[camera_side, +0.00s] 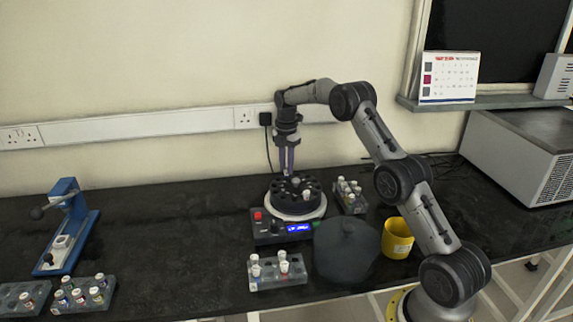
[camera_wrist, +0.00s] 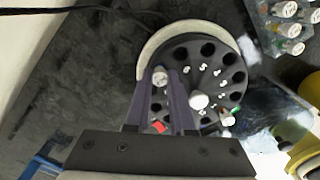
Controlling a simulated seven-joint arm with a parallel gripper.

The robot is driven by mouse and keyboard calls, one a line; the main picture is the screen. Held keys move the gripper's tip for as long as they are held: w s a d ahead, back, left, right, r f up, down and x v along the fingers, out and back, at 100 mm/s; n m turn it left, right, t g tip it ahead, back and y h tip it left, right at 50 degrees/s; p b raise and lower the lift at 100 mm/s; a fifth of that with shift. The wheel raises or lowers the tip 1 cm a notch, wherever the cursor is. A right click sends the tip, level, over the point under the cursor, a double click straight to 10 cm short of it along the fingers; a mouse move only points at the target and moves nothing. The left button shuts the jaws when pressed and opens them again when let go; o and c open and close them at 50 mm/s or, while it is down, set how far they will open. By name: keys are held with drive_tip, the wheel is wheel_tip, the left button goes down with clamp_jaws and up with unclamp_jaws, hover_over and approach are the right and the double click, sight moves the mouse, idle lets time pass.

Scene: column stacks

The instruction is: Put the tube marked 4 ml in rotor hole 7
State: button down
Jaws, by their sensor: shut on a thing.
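The black round rotor (camera_side: 313,187) sits in the small centrifuge and also shows in the wrist view (camera_wrist: 180,55). It has a ring of dark holes, small white numerals and a pale centre knob (camera_wrist: 199,100). My gripper (camera_side: 287,168) points down over the rotor's far side. In the wrist view my gripper (camera_wrist: 161,78) is shut on a white-capped tube (camera_wrist: 160,75) at the rotor's edge. I cannot tell whether its lower end is inside a hole. Another capped tube (camera_wrist: 228,120) stands at the rotor's right.
The centrifuge front has a red button (camera_side: 258,216) and a lit blue display (camera_side: 299,227). Tube racks stand in front (camera_side: 277,282), right (camera_side: 350,203) and far left (camera_side: 83,302). A dark lid (camera_side: 346,250) and yellow cup (camera_side: 397,238) lie near my arm. A blue press (camera_side: 68,225) stands left.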

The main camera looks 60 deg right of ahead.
drive_tip(key=shift+c, duration=1.8)
unclamp_jaws()
drive_tip(key=shift+r, duration=3.05)
drive_tip(key=shift+a, duration=0.1)
